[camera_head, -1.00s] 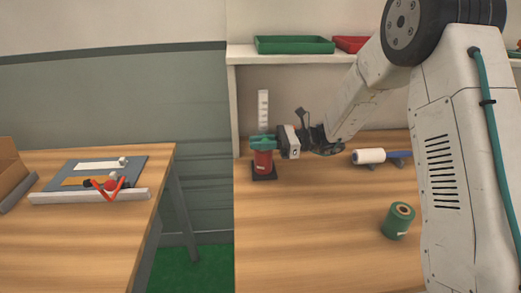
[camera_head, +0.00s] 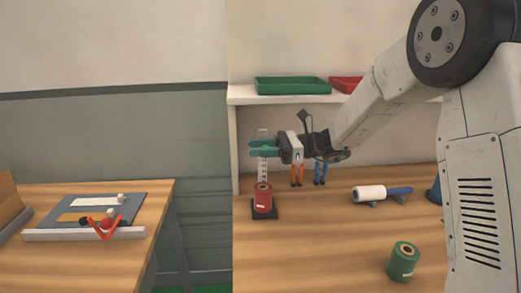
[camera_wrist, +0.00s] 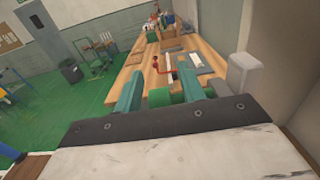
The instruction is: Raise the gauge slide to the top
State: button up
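The gauge has a pale upright scale (camera_head: 262,172) behind a red cylinder (camera_head: 262,199) on a black base (camera_head: 264,212). My gripper (camera_head: 262,148) is at the upper part of the scale, well above the red cylinder. In the wrist view its two teal fingers (camera_wrist: 160,92) close on a green piece (camera_wrist: 160,98), which looks like the gauge slide. More green shows beside the right finger, next to a pale grey post (camera_wrist: 243,72). In the head view the fingers mostly hide the slide. The top of the scale shows just above them.
A white roller with a blue handle (camera_head: 370,193) lies on a holder to the right. A green spool (camera_head: 403,262) stands nearer. Orange- and blue-handled tools (camera_head: 320,171) hang behind my gripper. A shelf above holds a green tray (camera_head: 292,86) and a red tray (camera_head: 346,84).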

jog(key=d, duration=0.7)
jog(key=shift+d, duration=0.4)
jog(key=s+d+f+n+g+h, duration=0.1)
jog(key=s+f+n+g+h, duration=0.2)
jog(key=s, duration=0.4)
jog(key=s+d+f+n+g+h, duration=0.1)
jog(key=s+f+n+h, duration=0.3)
jog(key=s, duration=0.3)
jog(key=s+d+r+n+t+h, duration=0.2)
jog(key=s+d+n+h, duration=0.3)
jog(key=s, duration=0.6)
jog(key=s+d+r+n+t+h, duration=0.3)
jog(key=s+d+n+h, duration=0.3)
jog(key=s, duration=0.5)
jog(key=shift+s+r, duration=0.25)
jog(key=shift+r, duration=0.25)
